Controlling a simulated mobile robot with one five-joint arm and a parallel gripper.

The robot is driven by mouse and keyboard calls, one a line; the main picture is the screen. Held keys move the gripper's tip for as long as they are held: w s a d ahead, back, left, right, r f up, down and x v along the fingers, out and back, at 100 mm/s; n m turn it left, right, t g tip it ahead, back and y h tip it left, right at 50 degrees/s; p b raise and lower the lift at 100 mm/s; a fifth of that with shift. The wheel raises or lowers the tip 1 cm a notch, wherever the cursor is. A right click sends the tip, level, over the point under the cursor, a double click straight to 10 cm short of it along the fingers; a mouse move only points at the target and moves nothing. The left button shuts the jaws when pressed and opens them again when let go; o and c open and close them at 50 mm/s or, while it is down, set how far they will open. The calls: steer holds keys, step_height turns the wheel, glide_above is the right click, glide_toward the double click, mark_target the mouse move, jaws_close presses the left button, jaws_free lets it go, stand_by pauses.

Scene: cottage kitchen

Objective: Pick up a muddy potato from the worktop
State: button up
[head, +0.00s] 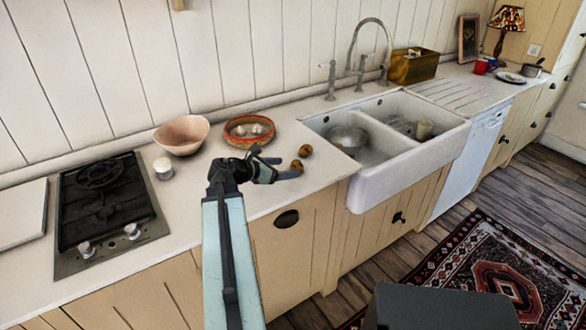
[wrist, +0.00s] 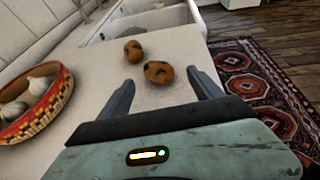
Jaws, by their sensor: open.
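Two brown muddy potatoes with dark patches lie on the pale worktop (head: 205,168) left of the sink. In the head view the farther potato (head: 305,151) and the nearer potato (head: 297,165) lie just beyond my gripper (head: 277,167). In the wrist view my gripper (wrist: 166,92) is open and empty. The nearer potato (wrist: 158,72) shows between the fingertips, closer to the right finger. The farther potato (wrist: 133,51) lies beyond it, to the left. Whether a finger touches a potato cannot be told.
A patterned basket (head: 228,136) with pale round items stands left of the potatoes. A double white sink (head: 412,170) holding dishes lies to the right. The worktop's front edge is close.

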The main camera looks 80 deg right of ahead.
mark_target(293, 166)
steer(key=b+x, duration=0.2)
steer(key=x, duration=0.4)
steer(key=shift+d+f, duration=0.25)
steer(key=shift+d, duration=0.05)
steer(key=shift+r, duration=0.1)
steer(key=c, duration=1.4)
